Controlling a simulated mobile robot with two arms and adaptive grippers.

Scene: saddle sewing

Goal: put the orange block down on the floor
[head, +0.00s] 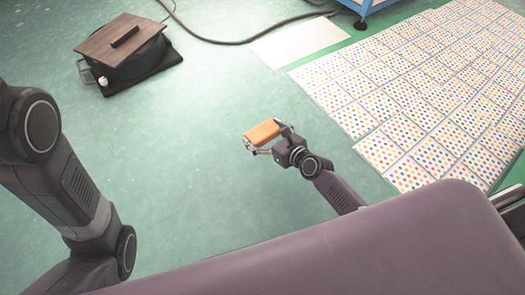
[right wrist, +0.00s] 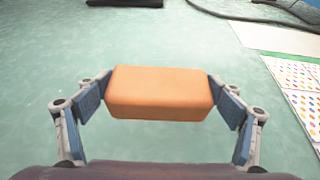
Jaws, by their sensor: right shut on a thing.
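The orange block (head: 263,132) is a small rounded bar. My right gripper (head: 268,138) is shut on it, near the middle of the head view. In the right wrist view the block (right wrist: 160,92) lies crosswise between the two blue finger pads, which press on its ends. Green floor (right wrist: 60,45) shows beyond and around it. I cannot tell how far the block is above the floor. My left arm shows at the left of the head view, but its gripper is out of view.
A black box with a brown wooden lid (head: 120,38) stands at the upper left. Dotted mats (head: 425,90) cover the floor at right. A white sheet (head: 300,42), a dark cable (head: 225,42) and a blue frame (head: 365,8) are at the top. Green floor around the block is clear.

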